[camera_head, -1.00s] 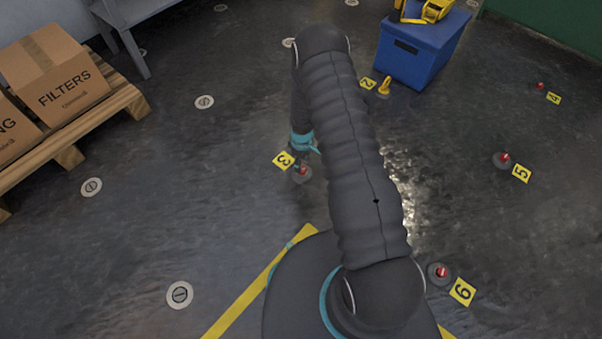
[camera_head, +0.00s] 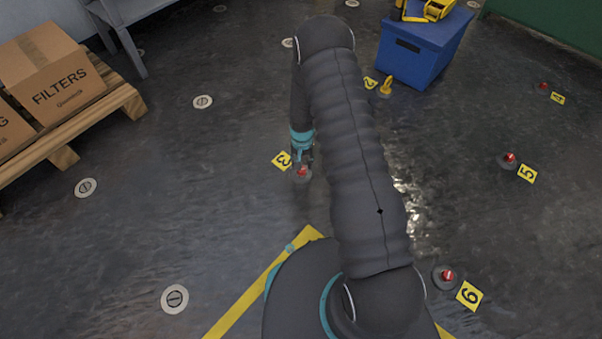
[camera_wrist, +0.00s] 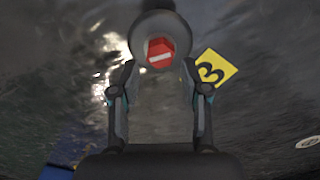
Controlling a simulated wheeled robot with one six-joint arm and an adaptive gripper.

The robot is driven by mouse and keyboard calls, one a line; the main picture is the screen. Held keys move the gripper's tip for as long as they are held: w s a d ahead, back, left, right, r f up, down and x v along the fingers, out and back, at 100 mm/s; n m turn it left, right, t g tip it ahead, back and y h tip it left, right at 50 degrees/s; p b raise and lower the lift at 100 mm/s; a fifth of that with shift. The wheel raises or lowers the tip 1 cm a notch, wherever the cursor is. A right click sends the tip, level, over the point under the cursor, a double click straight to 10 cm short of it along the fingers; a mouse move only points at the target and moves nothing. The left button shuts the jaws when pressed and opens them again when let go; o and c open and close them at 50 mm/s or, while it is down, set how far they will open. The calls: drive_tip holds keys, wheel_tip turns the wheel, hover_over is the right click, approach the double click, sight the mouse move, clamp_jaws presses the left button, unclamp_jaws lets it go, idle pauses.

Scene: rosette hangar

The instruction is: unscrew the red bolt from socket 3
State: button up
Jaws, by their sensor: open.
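The red bolt (camera_head: 302,171) stands in socket 3, a round grey floor socket beside the yellow number 3 tag (camera_head: 281,160). In the wrist view the red bolt head (camera_wrist: 160,52), with a pale bar across it, sits at the top centre, beyond the fingertips and in line with the gap between them. The number 3 tag (camera_wrist: 214,69) lies to its right. My gripper (camera_wrist: 160,75) is open and empty, with one finger on each side of the gap. In the head view the gripper is close to the bolt and partly hidden by my arm.
Red bolts stand by tag 5 (camera_head: 527,174), tag 6 (camera_head: 469,296) and tag 4 (camera_head: 557,98). A yellow eye-shaped piece (camera_head: 386,86) is by tag 2 (camera_head: 370,83). A blue box (camera_head: 419,58) stands behind. A pallet (camera_head: 75,135) with cartons is at left. The floor between is clear.

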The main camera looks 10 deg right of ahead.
sight(302, 171)
drive_tip(key=m, duration=0.3)
drive_tip(key=m+b, duration=0.1)
drive_tip(key=m, duration=0.2)
drive_tip(key=shift+m+b, duration=0.3)
drive_tip(key=m, duration=0.6)
drive_tip(key=shift+m+b, duration=0.3)
drive_tip(key=shift+b, duration=0.1)
drive_tip(key=m, duration=0.6)
drive_tip(key=shift+m, duration=0.3)
drive_tip(key=m, duration=0.7)
drive_tip(key=shift+f, duration=0.1)
drive_tip(key=shift+f, duration=0.9)
drive_tip(key=shift+f, duration=0.1)
